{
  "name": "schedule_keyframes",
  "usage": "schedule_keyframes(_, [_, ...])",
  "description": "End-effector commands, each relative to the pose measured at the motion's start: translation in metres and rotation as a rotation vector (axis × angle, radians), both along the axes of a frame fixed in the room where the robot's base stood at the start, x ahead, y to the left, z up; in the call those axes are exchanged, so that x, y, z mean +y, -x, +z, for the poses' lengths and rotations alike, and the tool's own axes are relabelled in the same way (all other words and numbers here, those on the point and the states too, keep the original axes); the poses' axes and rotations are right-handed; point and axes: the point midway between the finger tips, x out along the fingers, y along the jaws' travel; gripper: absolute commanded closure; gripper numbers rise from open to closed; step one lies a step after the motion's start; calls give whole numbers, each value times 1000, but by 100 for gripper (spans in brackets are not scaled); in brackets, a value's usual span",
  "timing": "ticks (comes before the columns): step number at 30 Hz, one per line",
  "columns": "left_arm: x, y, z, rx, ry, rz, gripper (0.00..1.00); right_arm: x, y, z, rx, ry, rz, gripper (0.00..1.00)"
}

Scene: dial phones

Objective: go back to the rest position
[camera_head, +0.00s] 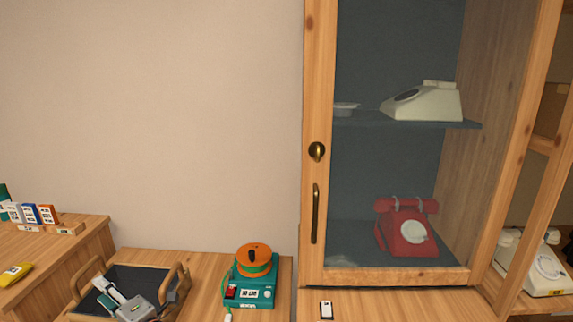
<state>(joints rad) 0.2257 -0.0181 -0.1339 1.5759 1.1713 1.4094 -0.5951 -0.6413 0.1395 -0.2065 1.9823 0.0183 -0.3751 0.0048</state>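Grey and dark shapes (135,309) show in the wooden tray (83,279) at the lower left. No right gripper shows.
A glass-fronted wooden cabinet (318,95) holds a cream phone (430,102) on its shelf and a red phone (406,236) below. A small white item (326,310) lies before it. A cream phone (547,272) stands far right. A wooden counter (85,240) carries small boxes, left.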

Motion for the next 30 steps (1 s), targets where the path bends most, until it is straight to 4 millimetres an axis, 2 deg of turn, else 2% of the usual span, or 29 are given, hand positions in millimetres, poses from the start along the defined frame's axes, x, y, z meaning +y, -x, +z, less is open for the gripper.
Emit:
schedule_keyframes(4, [-42, 10, 20, 77, -347, -211, 67, 1, 6, -2, 13, -3, 1, 60])
schedule_keyframes(8, [-99, 20, 13, 186, -620, -423, 67, 2, 5, 1, 9, -5, 1, 60])
schedule_keyframes(11, [-149, 35, -11, 300, -807, -598, 67, 2, 3, 4, 5, -7, 1, 60])
schedule_keyframes(14, [-194, 59, -50, 439, -974, -776, 67, 3, 2, 7, 1, -9, 0, 60])
schedule_keyframes(15, [-210, 72, -69, 503, -1035, -847, 67, 3, 2, 7, 1, -10, 0, 60])
schedule_keyframes(18, [-240, 109, -119, 669, -1166, -1009, 67, 3, 2, 8, 2, -10, 0, 60])
schedule_keyframes(21, [-256, 152, -168, 843, -1274, -1151, 67, 3, 2, 8, 3, -10, 0, 60])
schedule_keyframes(24, [-260, 194, -207, 1003, -1354, -1259, 67, 3, 2, 8, 5, -11, 0, 60])
schedule_keyframes(27, [-257, 227, -234, 1132, -1407, -1330, 67, 3, 3, 8, 7, -12, 0, 60])
schedule_keyframes(30, [-252, 248, -249, 1215, -1437, -1370, 67, 3, 4, 7, 9, -11, 0, 60])
